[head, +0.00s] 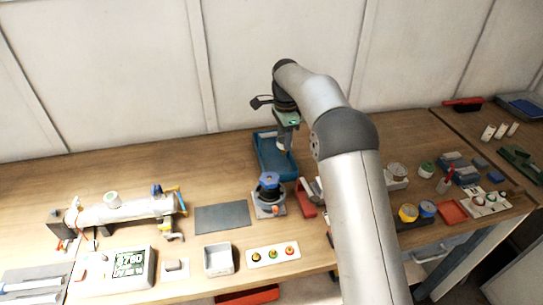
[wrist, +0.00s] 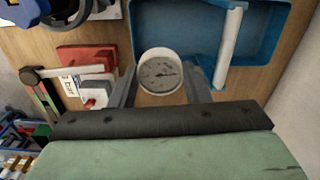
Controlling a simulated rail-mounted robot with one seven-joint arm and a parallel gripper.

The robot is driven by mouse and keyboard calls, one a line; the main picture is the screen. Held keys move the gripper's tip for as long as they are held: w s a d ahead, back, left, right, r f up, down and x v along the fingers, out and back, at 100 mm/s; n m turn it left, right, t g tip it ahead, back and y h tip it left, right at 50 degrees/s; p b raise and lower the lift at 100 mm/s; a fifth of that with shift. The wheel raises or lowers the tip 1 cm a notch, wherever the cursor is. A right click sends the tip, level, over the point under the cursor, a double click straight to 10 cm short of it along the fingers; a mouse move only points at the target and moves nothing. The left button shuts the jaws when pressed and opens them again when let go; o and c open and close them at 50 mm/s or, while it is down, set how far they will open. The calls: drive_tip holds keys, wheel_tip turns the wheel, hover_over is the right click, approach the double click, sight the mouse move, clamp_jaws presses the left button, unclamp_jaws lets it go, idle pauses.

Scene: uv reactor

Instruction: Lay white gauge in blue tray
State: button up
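The white gauge (wrist: 160,72), a round white-rimmed dial with a needle, sits between the two fingers of my gripper (wrist: 161,84) in the wrist view. The fingers press against it from both sides, and its dial faces the camera. The blue tray (head: 262,155) lies at the back of the bench. In the head view my gripper (head: 284,147) is over the tray with the gauge held above it.
A blue-topped device (head: 269,186) stands just in front of the tray, with a red-and-white clamp-like item (head: 305,198) beside it. A grey mat (head: 222,217) lies to the left. The bench left of the tray is clear; small parts crowd the right.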

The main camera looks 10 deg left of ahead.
drive_tip(key=o, duration=0.5)
drive_tip(key=shift+r, duration=0.1)
wheel_tip(320, 180, up, 17)
drive_tip(key=p, duration=0.3)
drive_tip(key=shift+r, duration=0.15)
